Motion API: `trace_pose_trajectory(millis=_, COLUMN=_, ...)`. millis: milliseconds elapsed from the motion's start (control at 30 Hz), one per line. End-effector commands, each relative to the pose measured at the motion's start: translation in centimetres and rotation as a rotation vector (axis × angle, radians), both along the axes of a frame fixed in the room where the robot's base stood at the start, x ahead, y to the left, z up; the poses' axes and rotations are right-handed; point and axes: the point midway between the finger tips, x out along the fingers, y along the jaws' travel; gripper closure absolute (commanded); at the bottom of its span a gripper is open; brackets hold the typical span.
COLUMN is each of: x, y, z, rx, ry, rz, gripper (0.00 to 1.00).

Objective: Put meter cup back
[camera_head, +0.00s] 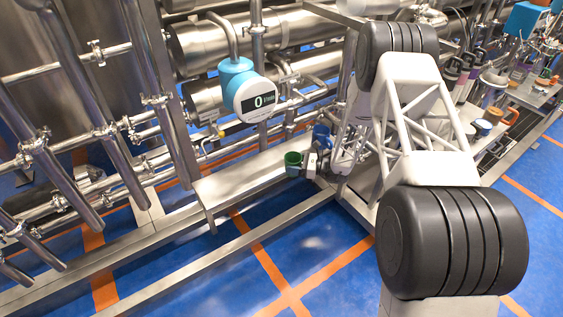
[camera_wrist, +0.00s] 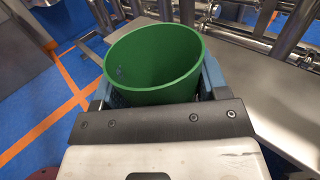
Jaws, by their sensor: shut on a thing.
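A green cup (camera_head: 292,158) is held upright at the end of my arm, above or beside a steel ledge. In the wrist view, the green cup (camera_wrist: 155,65) fills the space between the jaws; its open mouth faces up toward the camera and it looks empty. My gripper (camera_head: 309,163) is shut on it, with blue-grey fingers on both sides in the wrist view (camera_wrist: 157,92). A round meter (camera_head: 258,100) with a blue housing shows a 0, above and left of the cup. The cup's lower part is hidden in the wrist view.
The bare steel ledge (camera_head: 235,185) runs left of the cup, and its flat top shows in the wrist view (camera_wrist: 270,105). Steel pipes (camera_head: 60,170) crowd the left and back. A side bench at right holds an orange mug (camera_head: 510,116), other cups and bottles.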

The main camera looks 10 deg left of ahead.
Motion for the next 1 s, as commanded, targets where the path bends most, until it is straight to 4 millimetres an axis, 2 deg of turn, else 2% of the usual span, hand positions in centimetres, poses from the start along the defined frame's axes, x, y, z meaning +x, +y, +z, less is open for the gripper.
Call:
trace_pose_trajectory(millis=33, x=-1.1, y=0.4, z=-0.1, rx=0.0, ry=0.0, rz=0.002, gripper=0.66)
trace_pose_trajectory(millis=133, x=-2.5, y=0.8, z=-0.3, rx=0.0, ry=0.0, rz=0.002, gripper=0.66)
trace_pose_trajectory(millis=367, x=-3.4, y=1.0, z=-0.5, rx=0.0, ry=-0.001, rz=0.001, gripper=0.66)
trace_pose_trajectory(millis=767, x=-2.8, y=1.2, z=-0.6, rx=0.0, ry=-0.002, rz=0.002, gripper=0.66)
trace_pose_trajectory(millis=1000, x=-0.2, y=2.2, z=-0.9, rx=0.0, ry=-0.002, rz=0.001, gripper=0.66)
